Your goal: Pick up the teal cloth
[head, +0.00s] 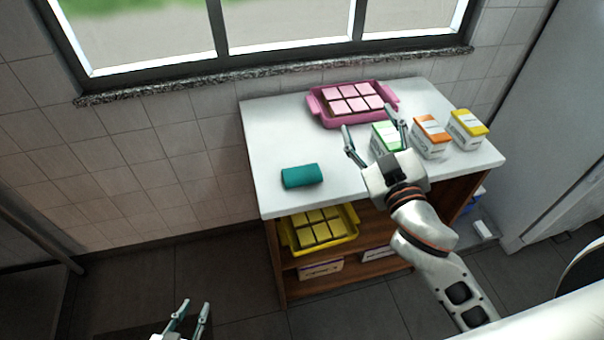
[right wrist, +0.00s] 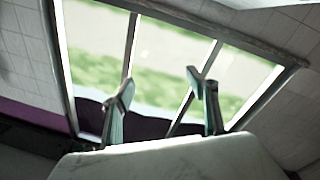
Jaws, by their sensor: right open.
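The teal cloth (head: 301,176) is a rolled or folded bundle lying on the white counter top (head: 268,147), near its front left. My right gripper (head: 375,138) is open and empty above the counter, right of and behind the cloth in the picture, in front of the green and white box (head: 384,137). The right wrist view shows its two spread fingers (right wrist: 160,100) with nothing between them; the cloth is not in that view. My left gripper (head: 190,310) is low at the bottom edge of the head view, away from the counter, with its fingers apart and nothing seen between them.
A pink tray (head: 320,112) of pink squares stands at the back of the counter. An orange box (head: 431,136) and a yellow box (head: 467,129) stand at the right. A yellow tray (head: 351,237) is on the shelf below. The counter around the cloth is clear.

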